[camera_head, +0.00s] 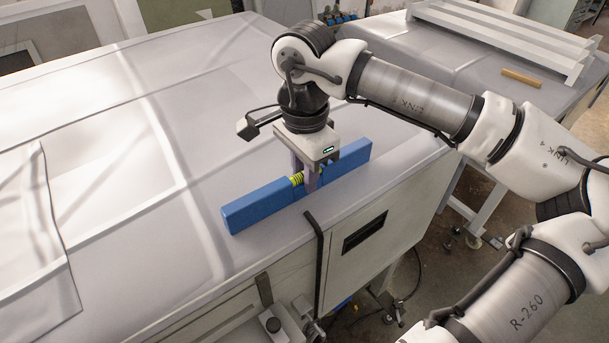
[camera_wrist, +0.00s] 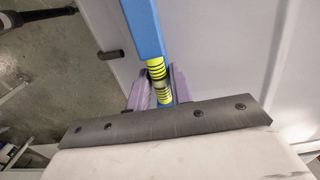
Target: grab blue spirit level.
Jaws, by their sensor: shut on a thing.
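The blue spirit level (camera_head: 262,206) is a long blue bar with a yellow-green vial section near its middle. It lies along the front edge of the grey covered machine top in the head view. My gripper (camera_head: 307,182) points down over its middle, with a purple finger on each side, shut on the level at the vial section. In the wrist view the level (camera_wrist: 143,28) runs up from between the purple fingers of my gripper (camera_wrist: 158,88). The part of the level under my gripper is hidden. I cannot tell whether the level touches the surface or is slightly lifted.
The grey covered top (camera_head: 100,120) is wide and clear to the left. A black bent handle (camera_head: 318,250) sits at the front edge near the level. A white rack (camera_head: 500,35) and a small wooden piece (camera_head: 521,78) lie on the far right table.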

